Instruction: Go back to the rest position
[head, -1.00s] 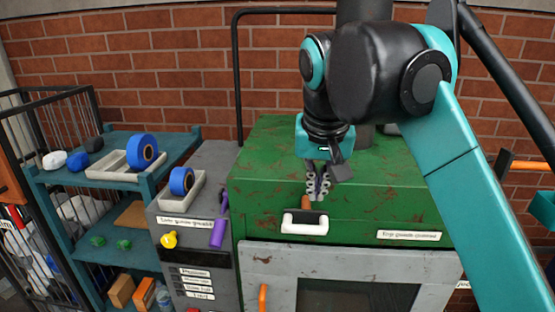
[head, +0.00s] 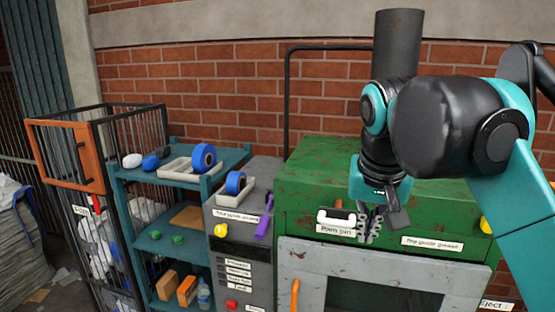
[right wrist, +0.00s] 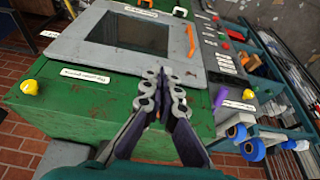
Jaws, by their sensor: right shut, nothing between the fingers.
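My right gripper (head: 368,236) is shut and empty in front of the green machine's (head: 433,212) upper front, just right of the white handle (head: 324,217). Its closed fingers also show in the right wrist view (right wrist: 163,88), pointing toward the machine with nothing between them. I cannot tell whether the fingertips touch the machine. My right arm comes in from the right in the head view and covers part of the machine's top. My left gripper is not in view.
A grey cabinet (head: 232,263) with a blue roll (head: 235,183) stands left of the machine. Further left are a blue shelf (head: 160,245) and a black cage (head: 147,125). A yellow knob (head: 486,226) sits on the machine's right side. Brick wall stands behind.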

